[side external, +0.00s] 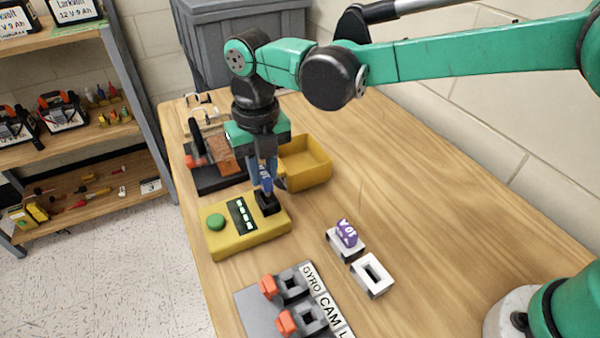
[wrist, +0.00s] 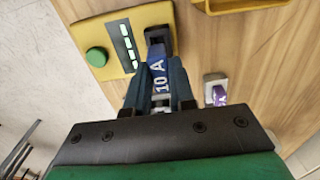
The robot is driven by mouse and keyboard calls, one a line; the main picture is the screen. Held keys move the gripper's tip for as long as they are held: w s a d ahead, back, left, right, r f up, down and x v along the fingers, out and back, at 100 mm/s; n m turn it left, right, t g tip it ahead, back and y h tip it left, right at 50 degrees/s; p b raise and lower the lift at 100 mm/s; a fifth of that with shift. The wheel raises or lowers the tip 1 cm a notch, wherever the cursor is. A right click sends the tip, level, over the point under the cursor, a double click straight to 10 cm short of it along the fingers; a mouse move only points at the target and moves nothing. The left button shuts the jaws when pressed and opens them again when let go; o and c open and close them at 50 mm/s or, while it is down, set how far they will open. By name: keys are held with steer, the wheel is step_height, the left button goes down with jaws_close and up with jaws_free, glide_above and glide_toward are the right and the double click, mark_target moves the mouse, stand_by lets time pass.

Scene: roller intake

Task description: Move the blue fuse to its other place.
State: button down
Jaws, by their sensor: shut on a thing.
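The blue fuse (wrist: 158,78), marked 10 A, is between the fingers of my gripper (wrist: 160,92), which is shut on it. In the side view, my gripper (side external: 263,180) points down over the yellow tester (side external: 220,238), with the blue fuse (side external: 266,186) at the black socket (side external: 268,204) on the tester's right end. The fuse's far end meets the socket (wrist: 157,37) in the wrist view. I cannot tell how deep it sits. The tester has a green button (side external: 215,222) and a display (side external: 243,215) with several green bars.
A purple fuse (side external: 346,232) stands in one white holder (side external: 334,244); the white holder (side external: 372,275) beside it is empty. A grey panel (side external: 255,310) with orange switches is at the front. A yellow bin (side external: 310,175) is behind my gripper. The table's right side is clear.

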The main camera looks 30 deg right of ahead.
steer(key=shift+f, duration=1.3)
steer(key=c, duration=1.1)
jaws_free()
steer(key=shift+o, duration=0.2)
steer(key=shift+r, duration=0.15)
steer(key=shift+r, duration=1.4)
steer(key=o, duration=0.6)
steer(key=shift+c, duration=0.2)
